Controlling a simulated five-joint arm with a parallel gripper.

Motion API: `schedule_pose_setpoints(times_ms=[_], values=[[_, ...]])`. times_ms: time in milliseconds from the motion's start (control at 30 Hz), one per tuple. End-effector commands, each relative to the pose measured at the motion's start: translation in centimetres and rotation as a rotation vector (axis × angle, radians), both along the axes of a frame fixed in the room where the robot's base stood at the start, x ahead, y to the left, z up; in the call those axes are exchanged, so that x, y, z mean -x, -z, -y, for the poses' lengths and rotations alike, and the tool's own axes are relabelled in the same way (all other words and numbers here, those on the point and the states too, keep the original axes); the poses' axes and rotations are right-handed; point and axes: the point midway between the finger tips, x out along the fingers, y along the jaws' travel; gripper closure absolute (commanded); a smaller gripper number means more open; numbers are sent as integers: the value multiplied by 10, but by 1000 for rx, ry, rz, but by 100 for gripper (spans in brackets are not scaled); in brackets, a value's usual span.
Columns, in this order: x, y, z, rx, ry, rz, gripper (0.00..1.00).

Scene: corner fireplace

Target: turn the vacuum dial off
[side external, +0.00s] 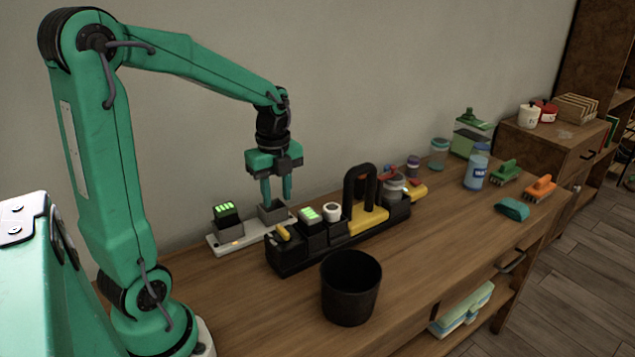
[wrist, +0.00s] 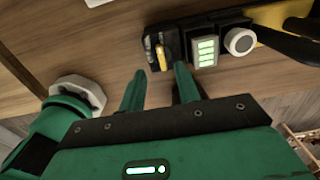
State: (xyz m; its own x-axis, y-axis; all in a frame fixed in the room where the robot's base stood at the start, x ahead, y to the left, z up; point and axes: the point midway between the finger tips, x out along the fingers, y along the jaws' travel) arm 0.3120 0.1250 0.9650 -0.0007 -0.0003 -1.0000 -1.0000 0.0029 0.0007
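The vacuum (side external: 300,260) is a long black unit with a yellow and black handle (side external: 368,220), lying on the wooden bench. At its left end is a small dial with a yellow pointer (side external: 283,232); the yellow pointer also shows in the wrist view (wrist: 161,54). A green-lit display (side external: 309,214) and a round white knob (side external: 332,209) sit beside it. I cannot tell the dial's setting. My gripper (side external: 277,195) points down above the bench, near the vacuum's left end, fingers apart and empty. In the wrist view the gripper (wrist: 160,70) has the yellow pointer beyond its fingertips.
A white dock (side external: 228,247) with a green-lit battery (side external: 228,214) and a grey block (side external: 272,212) stands behind the vacuum. A black bin (side external: 350,285) stands in front. Jars, a blue bottle (side external: 476,172) and brushes (side external: 540,188) are at the right.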

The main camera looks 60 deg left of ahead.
Motion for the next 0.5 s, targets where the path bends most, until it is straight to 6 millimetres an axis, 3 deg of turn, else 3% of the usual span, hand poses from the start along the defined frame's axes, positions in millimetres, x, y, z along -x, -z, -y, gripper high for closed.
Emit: schedule_pose_setpoints(times_ms=[267,500], values=[[0,7,0,0,-2,-1,67],[1,31,1,1,-2,-3,67]])
